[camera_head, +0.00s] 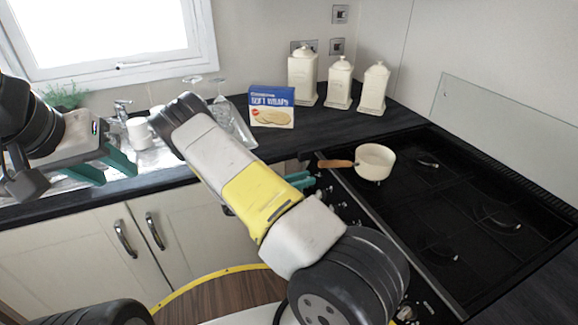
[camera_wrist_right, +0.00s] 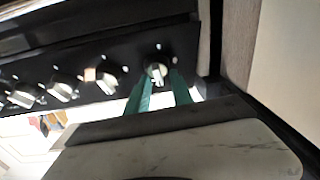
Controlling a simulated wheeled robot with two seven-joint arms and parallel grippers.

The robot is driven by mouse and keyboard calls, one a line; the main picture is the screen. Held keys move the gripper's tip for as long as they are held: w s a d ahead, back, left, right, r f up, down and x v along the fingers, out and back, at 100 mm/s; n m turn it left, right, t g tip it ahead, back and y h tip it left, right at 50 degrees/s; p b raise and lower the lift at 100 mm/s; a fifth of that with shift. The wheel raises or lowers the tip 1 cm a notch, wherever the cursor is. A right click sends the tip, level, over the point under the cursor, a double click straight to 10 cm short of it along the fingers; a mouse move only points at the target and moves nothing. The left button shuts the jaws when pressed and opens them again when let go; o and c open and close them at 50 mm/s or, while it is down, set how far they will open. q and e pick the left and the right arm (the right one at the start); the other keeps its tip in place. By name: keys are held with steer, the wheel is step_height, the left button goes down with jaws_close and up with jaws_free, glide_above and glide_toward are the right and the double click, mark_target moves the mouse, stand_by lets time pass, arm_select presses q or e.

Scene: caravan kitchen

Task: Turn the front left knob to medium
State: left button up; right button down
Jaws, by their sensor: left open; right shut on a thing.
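The stove's knobs run in a row along its black front panel (camera_wrist_right: 120,62). In the right wrist view, the silver end knob (camera_wrist_right: 157,72) lies between the two green fingers of my right gripper (camera_wrist_right: 162,88), which is shut on it. Its pointer direction is hard to read. In the head view, my right gripper (camera_head: 302,182) is at the far end of the stove front, and my own arm hides most of the knobs. My left gripper (camera_head: 122,162) is open and empty above the counter near the sink.
A cream saucepan (camera_head: 376,162) with a wooden handle stands on the black hob (camera_head: 470,215), its handle reaching over the front edge. A wraps box (camera_head: 271,107) and cream canisters (camera_head: 339,85) stand on the back counter. Several other knobs (camera_wrist_right: 62,88) sit beside the gripped one.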

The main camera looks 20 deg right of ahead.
steer(key=n+t+y, duration=0.1)
steer(key=n+t, duration=0.1)
steer(key=n, duration=0.2)
steer(key=n+t, duration=0.1)
steer(key=n, duration=0.3)
steer(key=shift+w+f+n+t+y, duration=0.1)
steer(key=shift+w+n+t+y, duration=0.1)
steer(key=shift+n+t+y, duration=0.15)
steer(key=n+y, duration=0.2)
steer(key=n, duration=0.4)
steer(key=n+y, duration=0.3)
steer(key=n, duration=0.3)
steer(key=f+n+y, duration=0.1)
steer(key=n+y, duration=0.1)
steer(key=n, duration=0.5)
steer(key=shift+a, duration=0.3)
steer(key=shift+y, duration=0.25)
steer(key=c, duration=1.2)
jaws_free()
steer(key=shift+r, duration=0.1)
